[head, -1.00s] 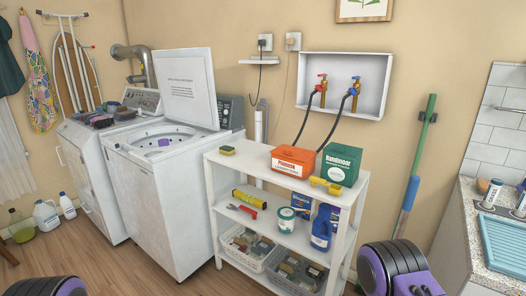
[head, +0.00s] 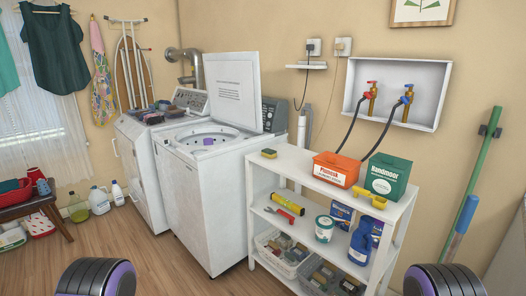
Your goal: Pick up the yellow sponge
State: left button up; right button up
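The yellow sponge (head: 269,154) is a small block with a dark top layer. It lies on the top board of the white shelf unit (head: 290,165), at its left end near the washing machine. Nothing touches it or covers it. Only rounded black and purple parts of my arms show at the bottom left and bottom right edges. Neither of my grippers is in the picture.
An orange box (head: 336,169), a green box (head: 387,177) and a yellow handled item (head: 365,195) stand right of the sponge. An open-lidded washer (head: 205,200) adjoins the shelf's left side. The wooden floor (head: 180,262) in front is clear.

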aim_at(268, 153)
jog(key=u, duration=0.45)
jog(key=i, duration=0.65)
jog(key=u, duration=0.4)
jog(key=i, duration=0.9)
jog(key=z, duration=0.9)
jog(key=i, duration=0.65)
jog(key=z, duration=0.7)
